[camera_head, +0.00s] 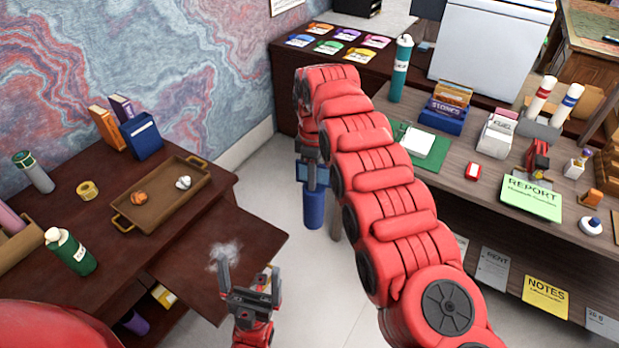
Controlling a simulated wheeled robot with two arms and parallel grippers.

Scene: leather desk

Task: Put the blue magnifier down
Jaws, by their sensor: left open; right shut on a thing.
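My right gripper (313,176) is at the far end of the long red arm, high in the middle of the head view. It is shut on a blue thing (313,210), which hangs down below the jaws over the pale floor gap. I take this for the blue magnifier; its lens is not clearly visible, as the jaws and arm hide part of it. My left gripper (250,282) is open and empty, low in the view beside the dark desk's lower leaf.
The left desk (205,215) holds a brown tray (160,215) with two small things, books (143,137) and bottles (70,250). A whitish fuzzy patch (225,255) shows near my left gripper. The right desk (425,175) is crowded with a green report (532,197), books and bottles.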

